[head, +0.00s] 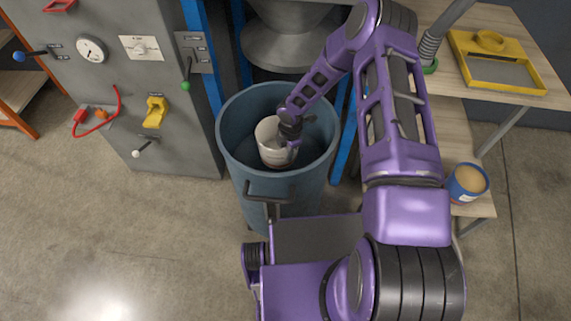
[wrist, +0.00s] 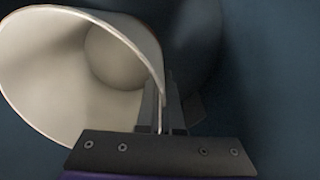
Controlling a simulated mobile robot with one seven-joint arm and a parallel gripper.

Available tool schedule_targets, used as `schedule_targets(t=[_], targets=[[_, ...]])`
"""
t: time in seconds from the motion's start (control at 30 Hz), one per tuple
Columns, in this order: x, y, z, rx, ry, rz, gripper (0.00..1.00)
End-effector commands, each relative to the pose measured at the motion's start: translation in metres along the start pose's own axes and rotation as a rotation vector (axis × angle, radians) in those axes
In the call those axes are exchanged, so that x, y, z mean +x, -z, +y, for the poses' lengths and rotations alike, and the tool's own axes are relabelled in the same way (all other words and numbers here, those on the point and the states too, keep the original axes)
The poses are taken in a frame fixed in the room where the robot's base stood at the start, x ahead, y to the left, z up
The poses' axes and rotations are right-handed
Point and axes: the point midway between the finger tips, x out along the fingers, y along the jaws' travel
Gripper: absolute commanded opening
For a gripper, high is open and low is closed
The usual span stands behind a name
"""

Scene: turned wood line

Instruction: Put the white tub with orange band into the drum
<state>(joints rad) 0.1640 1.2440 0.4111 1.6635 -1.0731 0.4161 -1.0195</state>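The blue-grey drum (head: 228,152) stands open at the middle of the head view. A white tub (head: 272,148) is inside its mouth, below the rim and slightly tilted. I cannot make out an orange band on it. My gripper (head: 290,140) reaches down into the drum and is shut on the tub's side wall at the rim. In the wrist view the tub (wrist: 50,85) lies to the left with its open mouth facing the camera, and the wall runs between my fingers (wrist: 163,118). Whether the tub touches the drum's floor is hidden.
A grey cabinet (head: 120,90) with levers and a gauge stands left of the drum. A grey hopper (head: 290,40) is behind it. A blue tub (head: 467,184) and a yellow tray (head: 500,82) are on wooden shelves at right. The floor at front left is clear.

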Motion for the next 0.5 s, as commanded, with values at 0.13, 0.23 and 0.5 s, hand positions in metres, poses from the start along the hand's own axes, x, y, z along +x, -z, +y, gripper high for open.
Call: schedule_targets(t=[0.13,0.23,0.5], targets=[[0.019,0.001,0.0,0.002,-0.002,0.001,0.0],[0.025,0.001,-0.001,0.002,-0.001,0.001,0.0],[0.058,0.0,-0.003,0.003,0.0,0.0,0.0]])
